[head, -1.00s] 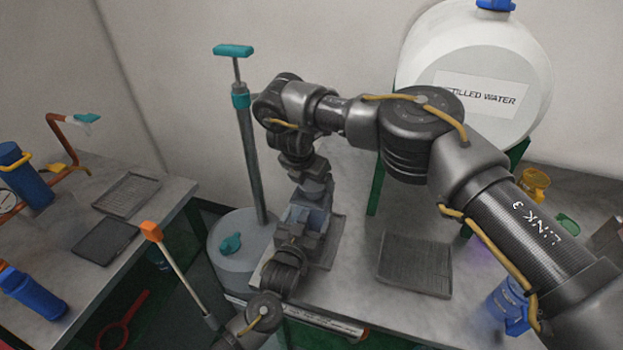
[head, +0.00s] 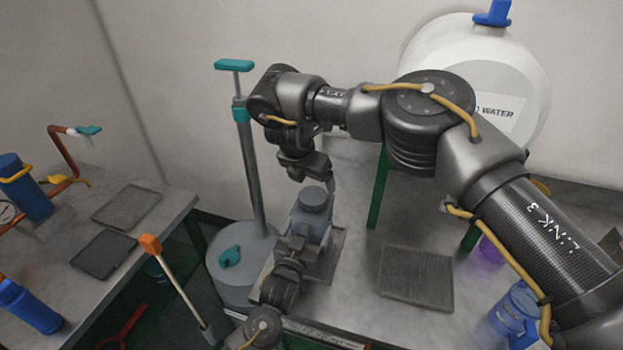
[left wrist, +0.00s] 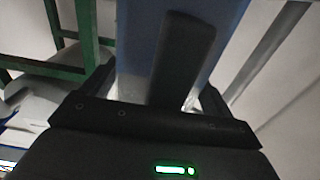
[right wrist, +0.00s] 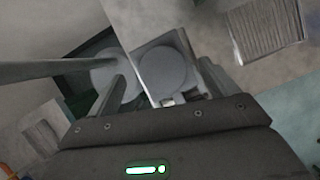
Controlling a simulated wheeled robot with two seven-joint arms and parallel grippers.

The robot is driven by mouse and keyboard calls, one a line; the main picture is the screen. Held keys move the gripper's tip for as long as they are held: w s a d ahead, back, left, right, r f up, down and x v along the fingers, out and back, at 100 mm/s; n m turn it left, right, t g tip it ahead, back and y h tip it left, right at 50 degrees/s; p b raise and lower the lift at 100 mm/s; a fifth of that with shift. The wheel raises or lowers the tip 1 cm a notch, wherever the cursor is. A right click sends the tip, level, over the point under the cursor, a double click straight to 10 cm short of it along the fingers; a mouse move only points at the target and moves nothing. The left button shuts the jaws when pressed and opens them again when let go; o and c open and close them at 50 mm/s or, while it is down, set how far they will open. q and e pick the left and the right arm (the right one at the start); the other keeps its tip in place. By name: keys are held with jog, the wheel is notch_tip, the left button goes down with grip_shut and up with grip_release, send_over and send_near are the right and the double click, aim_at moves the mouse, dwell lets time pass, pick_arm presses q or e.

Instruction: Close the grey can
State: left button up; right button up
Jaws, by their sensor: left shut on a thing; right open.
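The grey can (head: 309,232) stands upright on a flat grey pad at the left end of the table. A round grey cap (head: 314,199) sits on top of it, and the cap shows from above in the right wrist view (right wrist: 163,72). I cannot tell how tightly it is seated. My left gripper (head: 297,244) is shut on the can's dark handle (left wrist: 180,62) at the near side. My right gripper (head: 318,180) is open and empty just above the cap, its fingers apart on either side in the right wrist view.
A grey drum (head: 228,280) with a tall pump pipe (head: 250,165) stands close left of the can. A ribbed grey tray (head: 416,278) lies to the right. A white distilled water tank (head: 440,55) stands behind. A side bench (head: 150,235) is at the left.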

pick_arm(q)
jog(key=shift+f, duration=0.2)
pick_arm(e)
jog(key=shift+w+r, duration=0.15)
jog(key=shift+r, duration=0.25)
jog(key=shift+w+d+r+t+h, duration=0.5)
jog(key=shift+w+d+r, duration=0.5)
jog(key=shift+w+d, duration=0.2)
jog(key=n+g, duration=0.1)
jog(key=n, duration=0.5)
jog(key=n+g+y, duration=0.1)
jog(key=n, duration=0.5)
jog(key=n+g+y, duration=0.1)
jog(key=n, duration=0.5)
jog(key=shift+w+r, duration=0.2)
jog(key=shift+w, duration=0.15)
jog(key=n, duration=0.1)
jog(key=s+a+n+g, duration=0.1)
jog(key=n, duration=0.1)
jog(key=s+n+y, duration=0.1)
jog(key=n, duration=0.1)
jog(key=shift+s+a+f+g, duration=0.1)
jog(key=shift+a+f+g, duration=0.05)
jog(key=shift+a+g, duration=0.25)
jog(key=shift+s+a+n, duration=0.1)
jog(key=shift+s+n, duration=0.2)
jog(key=shift+n, duration=0.9)
